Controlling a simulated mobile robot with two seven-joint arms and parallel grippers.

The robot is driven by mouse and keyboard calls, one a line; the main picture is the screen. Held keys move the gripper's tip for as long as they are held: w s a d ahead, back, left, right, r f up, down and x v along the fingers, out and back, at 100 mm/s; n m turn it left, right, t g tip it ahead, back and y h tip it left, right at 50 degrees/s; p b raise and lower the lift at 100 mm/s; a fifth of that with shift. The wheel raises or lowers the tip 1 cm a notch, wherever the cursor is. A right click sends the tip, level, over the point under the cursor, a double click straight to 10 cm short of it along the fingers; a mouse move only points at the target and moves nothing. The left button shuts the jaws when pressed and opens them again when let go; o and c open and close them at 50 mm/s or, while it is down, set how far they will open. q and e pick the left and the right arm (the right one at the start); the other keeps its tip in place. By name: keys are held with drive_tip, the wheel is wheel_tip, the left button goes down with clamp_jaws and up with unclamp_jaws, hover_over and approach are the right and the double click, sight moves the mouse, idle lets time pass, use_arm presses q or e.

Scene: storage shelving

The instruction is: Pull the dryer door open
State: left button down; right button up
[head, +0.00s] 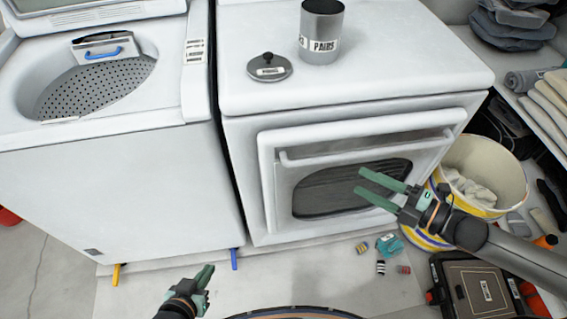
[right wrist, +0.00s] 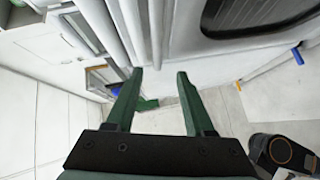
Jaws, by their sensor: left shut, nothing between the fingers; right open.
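The white dryer (head: 350,112) stands right of the washer. Its front door (head: 268,160) looks shut, with a dark window (head: 320,192) and a pale handle bar (head: 340,153) across its upper part. My right gripper (head: 360,181) is open and empty in front of the window's right part, below the handle bar. In the right wrist view its two green fingers (right wrist: 160,72) point toward the dryer's face, with the window (right wrist: 250,12) at upper right; nothing is between them. My left gripper (head: 208,273) is shut and empty, low over the floor in front of the washer.
A top-loading washer (head: 110,185) stands open at left. A lidless can (head: 321,40) and its lid (head: 269,68) are on the dryer's top. A bucket (head: 490,165), small items (head: 381,267) and a dark case (head: 480,290) crowd the right floor.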

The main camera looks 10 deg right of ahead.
sight(322, 163)
drive_tip(key=shift+n+g+y, duration=0.3)
drive_tip(key=shift+n, duration=0.4)
drive_tip(key=x, duration=0.6)
drive_tip(key=b+x, duration=0.1)
drive_tip(key=x, duration=0.6)
drive_tip(key=shift+w+r, duration=0.1)
drive_tip(key=shift+r, duration=0.15)
clamp_jaws()
idle(0.6)
